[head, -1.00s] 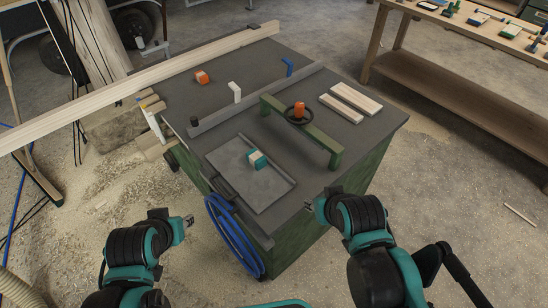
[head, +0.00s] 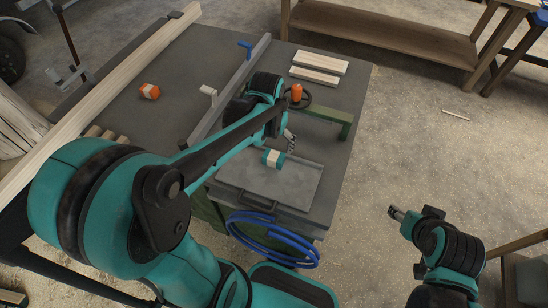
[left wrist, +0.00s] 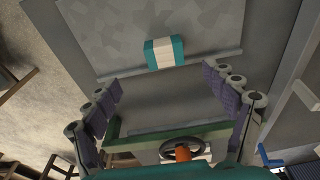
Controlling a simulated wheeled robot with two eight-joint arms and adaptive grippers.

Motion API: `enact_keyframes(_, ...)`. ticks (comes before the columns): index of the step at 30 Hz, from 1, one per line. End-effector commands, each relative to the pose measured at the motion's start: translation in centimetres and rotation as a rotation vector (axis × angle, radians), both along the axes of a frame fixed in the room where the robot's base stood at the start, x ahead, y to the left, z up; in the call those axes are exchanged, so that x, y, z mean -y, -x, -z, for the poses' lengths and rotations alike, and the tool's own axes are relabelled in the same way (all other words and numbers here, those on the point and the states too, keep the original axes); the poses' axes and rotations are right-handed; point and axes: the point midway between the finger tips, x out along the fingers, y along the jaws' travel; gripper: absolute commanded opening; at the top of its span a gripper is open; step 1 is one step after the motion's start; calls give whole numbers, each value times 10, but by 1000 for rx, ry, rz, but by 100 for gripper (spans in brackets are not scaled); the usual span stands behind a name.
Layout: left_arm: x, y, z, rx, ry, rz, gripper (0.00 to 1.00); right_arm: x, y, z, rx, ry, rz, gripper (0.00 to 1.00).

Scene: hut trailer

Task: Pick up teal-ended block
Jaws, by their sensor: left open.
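The teal-ended block (head: 273,158) has a cream middle and lies on the grey tray (head: 302,190) on the table. It also shows in the left wrist view (left wrist: 164,53), ahead of the fingertips and between their lines. My left gripper (head: 290,141) is over the table just beyond the block, partly hidden by its own arm. In the left wrist view its fingers (left wrist: 160,78) are spread wide with nothing between them. My right gripper (head: 394,211) is off to the right of the table, over the floor; its fingers are too small to judge.
A green bridge-like bar (head: 335,117) with a dark wheel and orange knob (head: 297,92) stands close to the left gripper. A long grey fence (head: 237,87) crosses the table.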

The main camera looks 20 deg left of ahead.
Motion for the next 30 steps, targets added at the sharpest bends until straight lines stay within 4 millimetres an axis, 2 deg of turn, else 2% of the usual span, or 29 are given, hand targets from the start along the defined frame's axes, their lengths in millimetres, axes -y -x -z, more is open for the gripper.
enact_keyframes(3,-9,-17,23,-77,7,-7,84,0,0,-1,0,0,0,52)
enact_keyframes(7,-15,-25,40,-128,13,-12,84,0,0,-2,0,0,0,52)
enact_keyframes(20,-15,-27,84,-148,16,-12,84,0,0,15,0,0,0,52)
enact_keyframes(27,-12,-28,120,-148,16,-13,84,0,0,35,0,0,0,52)
enact_keyframes(30,-12,-28,126,-148,16,-13,84,0,0,36,0,0,0,52)
